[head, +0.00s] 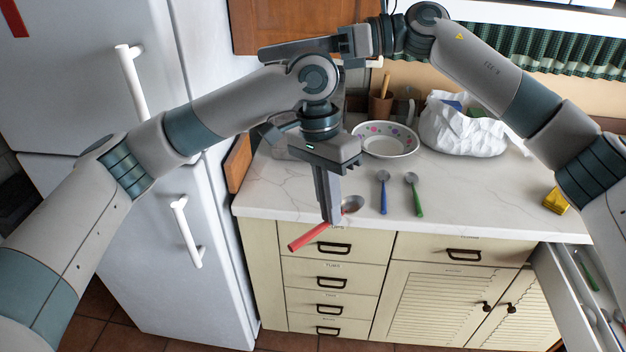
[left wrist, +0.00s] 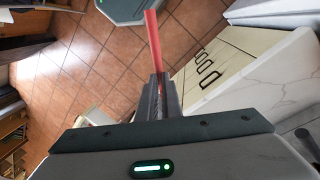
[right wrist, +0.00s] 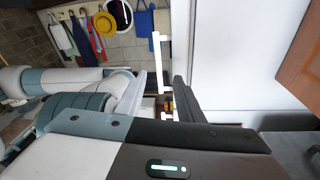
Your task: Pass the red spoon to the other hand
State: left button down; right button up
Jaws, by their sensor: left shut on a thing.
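The red spoon is held in the air by my left gripper (head: 330,218), in front of the counter's front edge. Its red handle (head: 307,238) sticks out to the lower left of the fingers and its grey bowl (head: 353,204) to the upper right. In the left wrist view the red handle (left wrist: 153,42) rises from between the shut fingertips (left wrist: 160,85). My right gripper (head: 265,53) is higher up and to the left, apart from the spoon. In the right wrist view its fingers (right wrist: 160,82) are spread with nothing between them.
A blue spoon (head: 383,190) and a green spoon (head: 414,194) lie on the counter (head: 290,190). A patterned bowl (head: 386,140), a white bag (head: 462,130) and a yellow packet (head: 556,201) stand there too. An open drawer (head: 562,290) is at right; the fridge (head: 90,80) is at left.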

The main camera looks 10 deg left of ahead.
jog(key=s+r+n+h, duration=0.4)
jog(key=s+r+n, duration=0.2)
jog(key=r+n, duration=0.25)
jog(key=s+a+n+h, duration=0.1)
jog(key=s+n+h, duration=0.1)
jog(key=s, duration=0.4)
jog(key=s+a+f+h, duration=0.1)
jog(key=s+f+h, duration=0.2)
jog(key=s+f, duration=0.3)
jog(key=d+f+t+h, duration=0.1)
jog(key=d+f+h, duration=0.1)
jog(key=d+f, duration=0.3)
jog(key=s+d+f+t+h, duration=0.1)
jog(key=d+f+t+h, duration=0.1)
jog(key=f, duration=0.7)
jog(key=d+h, duration=0.1)
jog(key=d, duration=0.1)
jog(key=shift+d+f+n+h, duration=0.2)
jog(key=shift+d+n+h, duration=0.1)
jog(key=shift+d+n, duration=0.1)
jog(key=shift+f, duration=0.15)
